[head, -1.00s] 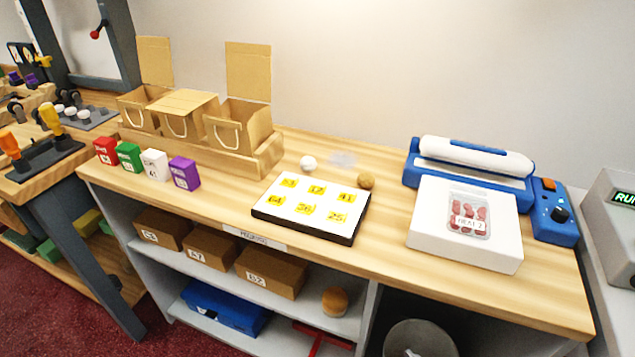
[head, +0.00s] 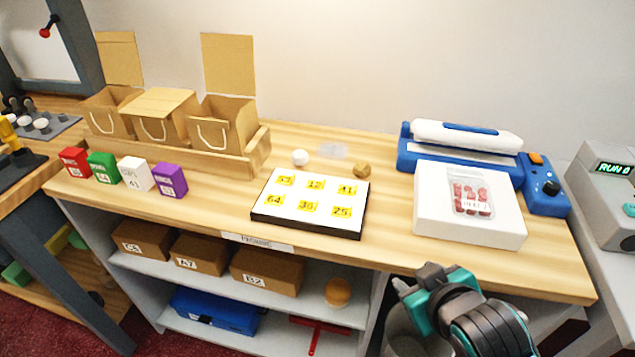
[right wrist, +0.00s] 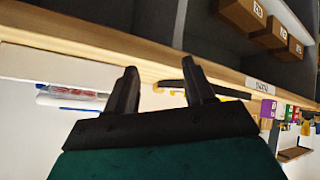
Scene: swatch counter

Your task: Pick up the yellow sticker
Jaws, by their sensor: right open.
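Several yellow stickers with black numbers lie in two rows on a white board with a dark edge (head: 262,217). The back row shows a left sticker (head: 285,181), the sticker 12 (head: 316,185) and the sticker 41 (head: 347,189). The front row shows 64 (head: 275,201), a middle sticker (head: 308,206) and 25 (head: 341,211). My right gripper (head: 405,284) is in front of the counter's edge, right of and nearer than the board. In the right wrist view its two fingers (right wrist: 160,88) are apart with nothing held. My left gripper is out of view.
Red, green, white and purple (head: 170,180) boxes stand left of the board. A white ball (head: 300,157) and a brown lump (head: 362,170) lie behind it. A white block (head: 470,230) with a pouch stands before the blue sealer (head: 460,145). Cardboard boxes (head: 226,125) stand at the back left.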

